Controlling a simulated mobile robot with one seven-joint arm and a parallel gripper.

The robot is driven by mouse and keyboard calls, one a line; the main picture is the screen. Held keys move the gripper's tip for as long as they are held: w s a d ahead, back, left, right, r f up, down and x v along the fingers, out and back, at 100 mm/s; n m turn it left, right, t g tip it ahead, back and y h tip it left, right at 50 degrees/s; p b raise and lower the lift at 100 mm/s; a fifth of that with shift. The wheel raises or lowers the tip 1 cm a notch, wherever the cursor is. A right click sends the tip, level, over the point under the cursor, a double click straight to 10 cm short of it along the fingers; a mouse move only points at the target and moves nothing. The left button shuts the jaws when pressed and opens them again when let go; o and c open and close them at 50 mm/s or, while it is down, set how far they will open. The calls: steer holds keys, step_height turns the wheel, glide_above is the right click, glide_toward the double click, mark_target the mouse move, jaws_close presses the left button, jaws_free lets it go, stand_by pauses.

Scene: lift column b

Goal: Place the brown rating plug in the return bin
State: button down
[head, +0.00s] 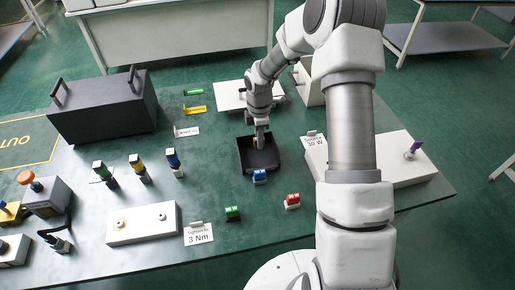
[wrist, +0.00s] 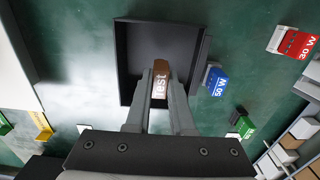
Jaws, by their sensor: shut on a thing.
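My gripper (wrist: 160,95) is shut on the brown rating plug (wrist: 160,78), which shows white "Test" lettering in the wrist view. In the head view my gripper (head: 261,143) points down over the black open tray, the return bin (head: 268,159). The bin (wrist: 150,42) lies behind the held plug in the wrist view, so the plug is over its interior. The plug is mostly hidden by the fingers in the head view. I cannot tell whether it touches the bin floor.
A blue plug (head: 260,176) marked 50 W sits just outside the bin. A red 30 W plug (head: 292,200) and a green plug (head: 233,213) stand nearby. A large black case (head: 105,108) and colour-topped posts stand to the left. A white box (head: 395,160) is at right.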

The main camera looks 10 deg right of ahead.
steer(key=shift+a+f, duration=0.25)
steer(key=shift+f, duration=1.9)
steer(key=shift+f, duration=0.2)
steer(key=c, duration=0.8)
jaws_free()
steer(key=shift+r, duration=0.1)
